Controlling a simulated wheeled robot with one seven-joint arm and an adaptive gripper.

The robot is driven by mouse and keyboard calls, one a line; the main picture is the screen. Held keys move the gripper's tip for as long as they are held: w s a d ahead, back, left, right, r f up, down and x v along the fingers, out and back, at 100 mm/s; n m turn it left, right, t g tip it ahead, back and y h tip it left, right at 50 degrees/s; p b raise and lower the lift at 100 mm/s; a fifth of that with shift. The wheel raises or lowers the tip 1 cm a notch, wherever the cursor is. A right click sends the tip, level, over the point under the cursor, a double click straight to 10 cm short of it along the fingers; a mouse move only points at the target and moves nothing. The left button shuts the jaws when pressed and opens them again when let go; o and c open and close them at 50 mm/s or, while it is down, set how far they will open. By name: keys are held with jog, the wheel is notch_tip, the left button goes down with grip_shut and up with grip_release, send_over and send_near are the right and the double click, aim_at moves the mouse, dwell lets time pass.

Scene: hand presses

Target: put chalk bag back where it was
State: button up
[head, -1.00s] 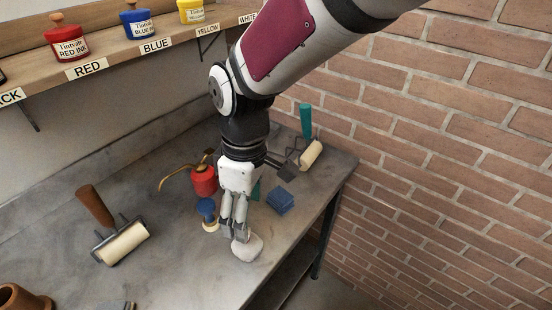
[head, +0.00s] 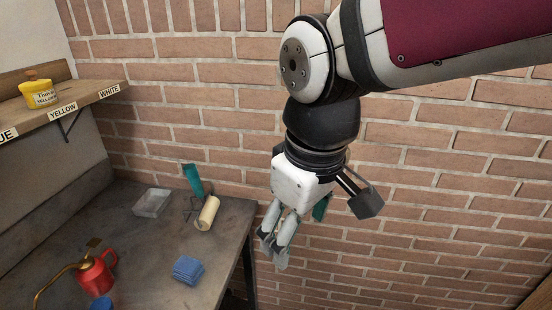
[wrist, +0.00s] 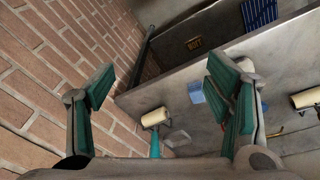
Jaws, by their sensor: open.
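My gripper (head: 273,255) hangs in front of the brick wall, to the right of the workbench (head: 225,240) and beyond its edge. In the wrist view my gripper (wrist: 163,82) has its two green-padded fingers wide apart with nothing between them. I make out no chalk bag in either view now. A pale, rounded lump that looks like the bag was at the fingertips over the bench in the earlier head view; that part of the bench is outside the present head view.
On the bench are a red oil can (head: 95,272), a blue stack (head: 187,270), a roller (head: 208,213) and a clear tray (head: 152,202). A shelf (head: 90,102) holding a yellow ink jar (head: 42,92) is at left. The brick wall (head: 450,200) stands behind my arm.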

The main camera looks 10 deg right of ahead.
jog(key=s+d+m+t, duration=0.1)
jog(key=s+d+m, duration=0.5)
jog(key=s+d, duration=0.2)
jog(key=shift+s+d+m+t, duration=0.3)
jog(key=shift+d+m, duration=0.1)
jog(key=shift+d, duration=0.45)
jog(key=shift+t, duration=0.4)
notch_tip(320, 180, up, 4)
jog(key=p, duration=0.3)
jog(key=shift+s+r, duration=0.1)
